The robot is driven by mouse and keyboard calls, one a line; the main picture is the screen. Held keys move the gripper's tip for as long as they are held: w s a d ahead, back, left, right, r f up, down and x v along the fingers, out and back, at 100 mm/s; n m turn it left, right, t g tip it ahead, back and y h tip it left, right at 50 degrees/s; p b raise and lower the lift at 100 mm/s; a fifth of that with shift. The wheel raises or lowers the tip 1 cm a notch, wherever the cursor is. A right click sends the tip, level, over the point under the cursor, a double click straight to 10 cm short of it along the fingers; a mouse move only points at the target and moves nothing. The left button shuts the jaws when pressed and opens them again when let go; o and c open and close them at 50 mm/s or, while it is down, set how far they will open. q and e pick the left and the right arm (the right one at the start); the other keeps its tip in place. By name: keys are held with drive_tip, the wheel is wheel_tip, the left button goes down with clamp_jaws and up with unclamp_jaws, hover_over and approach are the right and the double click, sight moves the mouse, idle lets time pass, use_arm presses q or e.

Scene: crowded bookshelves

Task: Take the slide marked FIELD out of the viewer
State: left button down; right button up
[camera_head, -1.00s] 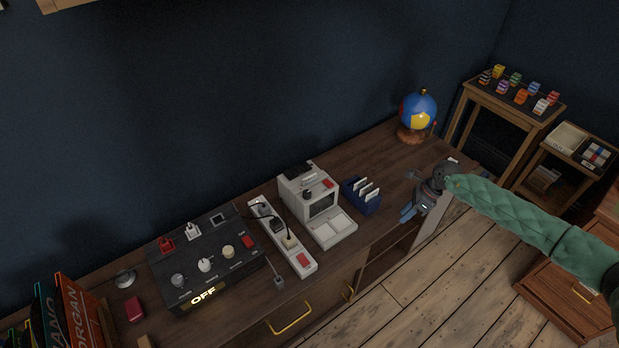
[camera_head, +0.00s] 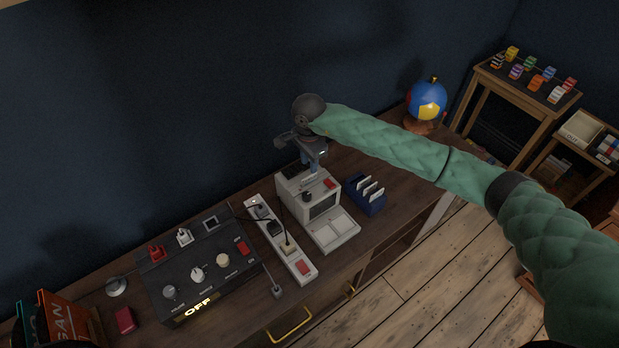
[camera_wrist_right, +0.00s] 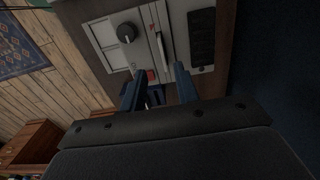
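The viewer (camera_head: 318,232) is a pale box with a dark screen, a black knob and a red button, standing on the wooden cabinet. In the right wrist view its top (camera_wrist_right: 183,22) shows the knob, a dark grille and a narrow slot. A thin pale edge (camera_wrist_right: 164,47) in that slot looks like a slide; no FIELD marking is readable. My right gripper (camera_head: 313,168) is above the viewer's top rear, pointing down. Its blue fingers (camera_wrist_right: 160,82) are apart with nothing seen held between them, close to the slot's line. My left gripper is out of view.
A blue rack (camera_head: 367,196) with white slides stands right of the viewer. A power strip (camera_head: 281,240) and a dark switch panel (camera_head: 205,262) lie to its left, with cables between. A globe (camera_head: 427,102) stands farther right. A dark wall is behind.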

sight(309, 182)
drive_tip(key=shift+w+f, duration=0.15)
drive_tip(key=shift+f, duration=1.65)
drive_tip(key=shift+w+f, duration=0.15)
drive_tip(key=shift+f, duration=1.6)
clamp_jaws()
